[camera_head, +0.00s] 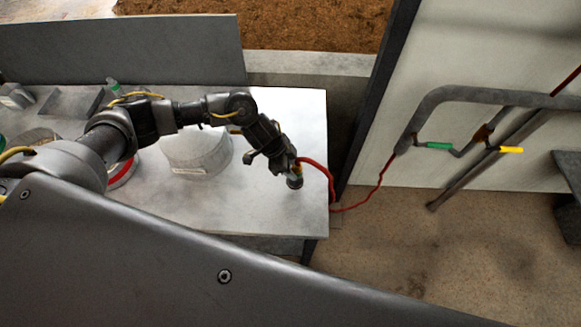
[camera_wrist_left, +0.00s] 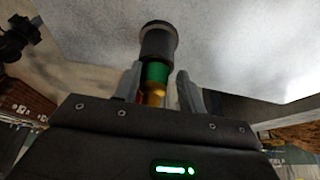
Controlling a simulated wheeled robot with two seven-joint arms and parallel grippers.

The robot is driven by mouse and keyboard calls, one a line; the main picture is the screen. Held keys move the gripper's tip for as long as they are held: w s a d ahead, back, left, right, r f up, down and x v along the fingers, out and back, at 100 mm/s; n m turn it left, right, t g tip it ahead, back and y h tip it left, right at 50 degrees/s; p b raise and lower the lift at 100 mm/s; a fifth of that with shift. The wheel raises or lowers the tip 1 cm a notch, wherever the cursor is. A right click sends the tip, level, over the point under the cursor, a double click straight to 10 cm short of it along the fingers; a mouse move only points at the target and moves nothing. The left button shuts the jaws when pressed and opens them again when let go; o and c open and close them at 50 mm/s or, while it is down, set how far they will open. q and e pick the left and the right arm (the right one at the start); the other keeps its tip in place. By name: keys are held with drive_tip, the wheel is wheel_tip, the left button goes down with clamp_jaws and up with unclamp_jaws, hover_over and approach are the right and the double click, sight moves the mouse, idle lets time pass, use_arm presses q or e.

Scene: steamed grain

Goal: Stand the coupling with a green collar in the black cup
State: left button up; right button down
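The coupling shows in the left wrist view, with a green collar (camera_wrist_left: 156,73), a brass part below it and a dark, wide-rimmed cylinder at its far end. My left gripper (camera_wrist_left: 157,82) has one finger on each side of the green and brass part and appears shut on it. In the head view my left gripper (camera_head: 285,168) points down over the table's right part, with the coupling (camera_head: 295,181) at its tip. I cannot tell whether its end touches the table. I cannot make out a separate black cup. My right gripper is not in view.
A red hose (camera_head: 333,190) runs from the coupling past the table edge to the wall pipes (camera_head: 440,98). A pale round container (camera_head: 195,152) stands on the table (camera_head: 255,210) left of my gripper. A grey tray (camera_head: 70,104) lies at the back left.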

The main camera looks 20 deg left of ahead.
use_arm(q)
drive_tip(key=shift+s+f, duration=0.55)
drive_tip(key=shift+s, duration=0.1)
drive_tip(key=v, duration=0.4)
drive_tip(key=w+v, duration=0.1)
drive_tip(key=v, duration=0.2)
drive_tip(key=b+v, duration=0.1)
drive_tip(key=v, duration=0.3)
drive_tip(key=shift+w+r, duration=0.15)
drive_tip(key=shift+r, duration=0.3)
drive_tip(key=shift+f, duration=0.1)
